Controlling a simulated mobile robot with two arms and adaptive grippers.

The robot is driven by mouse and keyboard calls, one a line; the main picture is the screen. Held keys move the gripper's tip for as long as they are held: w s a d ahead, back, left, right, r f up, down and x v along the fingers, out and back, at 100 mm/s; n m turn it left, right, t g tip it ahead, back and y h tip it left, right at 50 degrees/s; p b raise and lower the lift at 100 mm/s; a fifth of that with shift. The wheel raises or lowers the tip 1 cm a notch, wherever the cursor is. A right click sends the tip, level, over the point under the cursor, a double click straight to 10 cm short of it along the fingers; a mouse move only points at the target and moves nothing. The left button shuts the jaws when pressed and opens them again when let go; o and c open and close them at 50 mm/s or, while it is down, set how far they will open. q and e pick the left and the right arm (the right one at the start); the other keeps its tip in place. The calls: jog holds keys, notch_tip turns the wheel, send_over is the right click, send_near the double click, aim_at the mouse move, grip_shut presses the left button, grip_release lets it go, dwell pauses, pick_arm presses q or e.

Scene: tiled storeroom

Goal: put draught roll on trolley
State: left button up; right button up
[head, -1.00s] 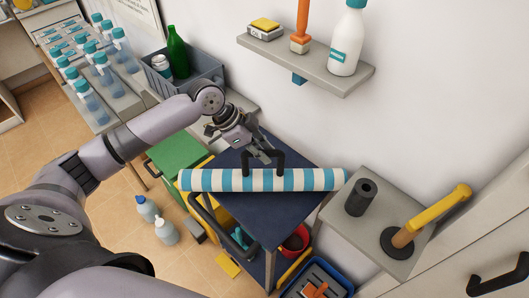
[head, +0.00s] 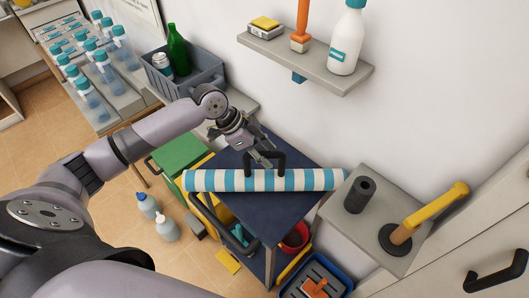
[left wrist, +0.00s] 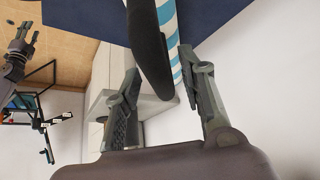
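The draught roll (head: 240,180) is a long tube with blue and white stripes. It lies across the dark blue top of the trolley (head: 262,212), and both ends overhang the sides. My left gripper (head: 265,163) is just above the roll's middle with its fingers apart.
A side surface (head: 385,225) with a black cylinder (head: 360,195) and a yellow-handled tool (head: 430,215) stands close to the roll's right end. A wall shelf (head: 305,62) is above.

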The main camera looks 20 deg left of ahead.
pick_arm(q)
jog(key=shift+a+r, duration=0.3)
jog(key=shift+r, duration=0.1)
jog(key=b+v, duration=0.2)
jog(key=v, duration=0.9)
jog(key=shift+s+r, duration=0.1)
jog(key=shift+s, duration=0.05)
